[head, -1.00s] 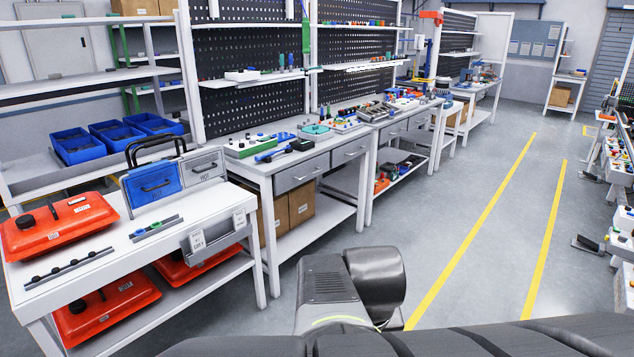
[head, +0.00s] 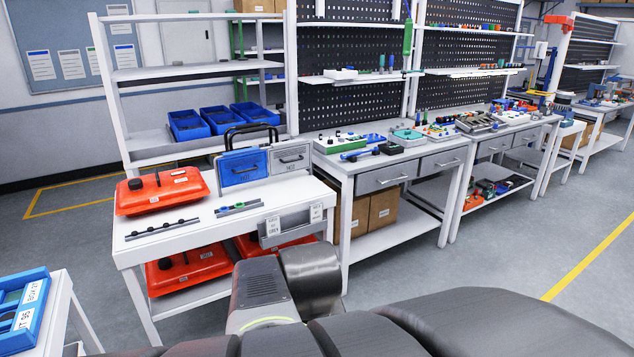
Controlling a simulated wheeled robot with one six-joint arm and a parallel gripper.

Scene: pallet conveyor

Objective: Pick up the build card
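I cannot single out the build card for certain. Two small white printed cards, a left one (head: 272,226) and a right one (head: 316,212), are at the front edge of the white table, on either side of a grey panel (head: 294,222). Their print is too small to read surely. My gripper is not in view. Only dark and grey links of my arm show along the bottom, apart from the cards in the picture.
The white table (head: 140,248) holds a red tank (head: 163,192), a blue case (head: 243,171) and a grey case (head: 290,160). More red tanks are on its lower shelf. A blue tray (head: 28,305) stands at lower left. Open floor (head: 520,235) lies to the right.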

